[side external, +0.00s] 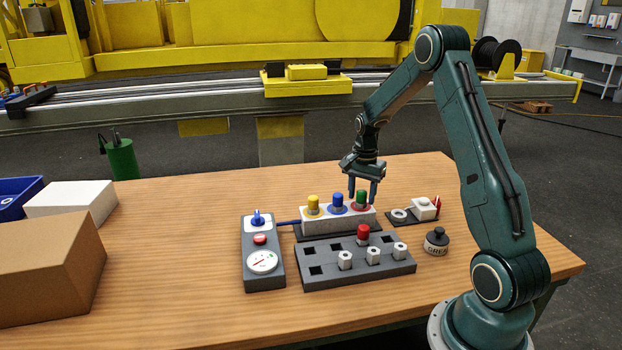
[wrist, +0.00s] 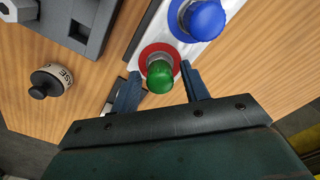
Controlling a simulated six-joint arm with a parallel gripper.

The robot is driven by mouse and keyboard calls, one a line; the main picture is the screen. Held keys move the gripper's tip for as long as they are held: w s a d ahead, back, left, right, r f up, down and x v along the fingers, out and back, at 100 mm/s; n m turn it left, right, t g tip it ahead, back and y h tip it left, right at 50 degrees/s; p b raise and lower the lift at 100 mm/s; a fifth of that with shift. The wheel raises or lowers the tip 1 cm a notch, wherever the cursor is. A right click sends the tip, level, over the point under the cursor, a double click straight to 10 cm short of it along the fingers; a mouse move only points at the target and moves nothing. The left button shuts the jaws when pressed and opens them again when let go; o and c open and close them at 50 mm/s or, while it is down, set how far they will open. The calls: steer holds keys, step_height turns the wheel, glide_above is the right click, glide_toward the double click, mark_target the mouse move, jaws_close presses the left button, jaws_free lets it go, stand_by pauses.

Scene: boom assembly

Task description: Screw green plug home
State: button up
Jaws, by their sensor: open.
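The green plug (side external: 361,198) stands upright in the red-ringed port at the right end of the white block (side external: 325,223). In the wrist view the green plug (wrist: 160,78) shows from above, with the red ring (wrist: 153,52) around its base. My gripper (side external: 363,190) points down at the green plug with its fingers apart. In the wrist view my gripper (wrist: 161,74) has one finger on each side of the plug, and gaps show between. I cannot tell how deep the plug sits or exactly how far the fingertips reach down beside it.
A blue plug (side external: 336,200) and a yellow plug (side external: 313,204) stand left of the green one. In front is a grey rack (side external: 323,278) with a red plug (side external: 363,231) and white nuts. A control box (side external: 250,275) stands left; a grease pot (side external: 436,242) stands right.

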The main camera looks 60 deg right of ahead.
steer(key=n, duration=0.4)
steer(key=shift+n, duration=2.3)
steer(key=shift+c, duration=0.3)
jaws_close()
steer(key=shift+m, duration=1.1)
steer(key=shift+c, duration=2.2)
jaws_free()
steer(key=shift+m, duration=0.3)
jaws_close()
